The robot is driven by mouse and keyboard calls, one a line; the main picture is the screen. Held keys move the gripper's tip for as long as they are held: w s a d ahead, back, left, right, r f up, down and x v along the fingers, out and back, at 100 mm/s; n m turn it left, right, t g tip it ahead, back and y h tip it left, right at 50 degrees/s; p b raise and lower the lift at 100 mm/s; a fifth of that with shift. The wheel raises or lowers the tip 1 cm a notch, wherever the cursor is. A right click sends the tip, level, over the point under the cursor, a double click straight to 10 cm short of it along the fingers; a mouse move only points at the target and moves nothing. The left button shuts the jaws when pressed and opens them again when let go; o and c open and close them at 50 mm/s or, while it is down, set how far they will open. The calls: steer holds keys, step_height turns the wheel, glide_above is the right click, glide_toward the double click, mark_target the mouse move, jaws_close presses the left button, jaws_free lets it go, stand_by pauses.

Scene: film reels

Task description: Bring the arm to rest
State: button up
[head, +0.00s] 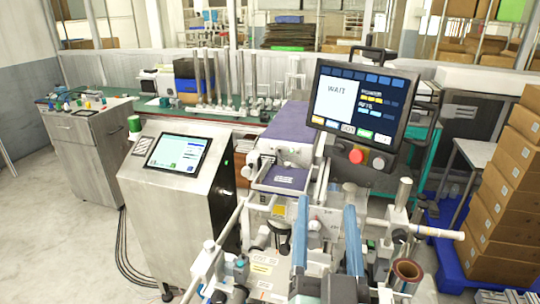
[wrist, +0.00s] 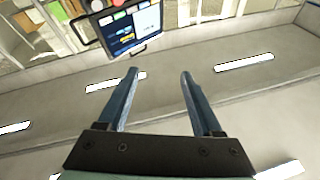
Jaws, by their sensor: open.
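My gripper (wrist: 159,72) shows in the wrist view with its two blue-grey fingers spread apart. Nothing is between the fingers. Behind them are only the pale ceiling and its light strips, so the gripper is clear of any surface there. The wrist view is turned upside down, with a screen (wrist: 128,30) beyond the fingertips at the upper left.
In the head view, a machine with a monitor (head: 358,102) reading WAIT stands ahead. A steel console (head: 178,168) is to its left and a brown-rimmed roll (head: 407,270) at lower right. Stacked cartons (head: 510,185) stand at the right. Floor at left is free.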

steer(key=s+a+r+n+t+y, duration=0.1)
steer(key=s+a+r+t, duration=0.1)
steer(key=r, duration=0.7)
steer(key=s+a+r+n+t, duration=0.1)
steer(key=s+a+r+t, duration=0.1)
steer(key=r, duration=0.7)
steer(key=s+a+r+n+t+y, duration=0.1)
steer(key=s+a+r+n, duration=0.1)
steer(key=r, duration=0.8)
steer(key=shift+s+a+t+y, duration=0.35)
steer(key=shift+s+a, duration=0.35)
steer(key=shift+s, duration=0.3)
